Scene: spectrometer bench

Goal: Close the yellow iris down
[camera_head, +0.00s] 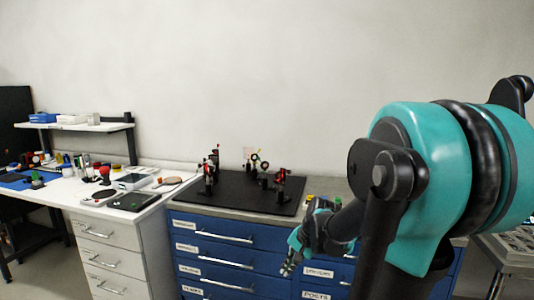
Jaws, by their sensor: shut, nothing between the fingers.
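A small group of optical mounts stands on the black breadboard (232,199) on top of the blue drawer cabinet. My gripper (286,270) is shut and empty. It hangs low, to the right of and below the iris in the picture, in front of the cabinet's drawers and apart from the mounts.
Red and black mounts (209,172) stand left of the iris, another red-topped mount (281,178) to its right. Small colored items lie by my arm on the cabinet top. A cluttered white desk (150,203) with a shelf (80,127) stands at left.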

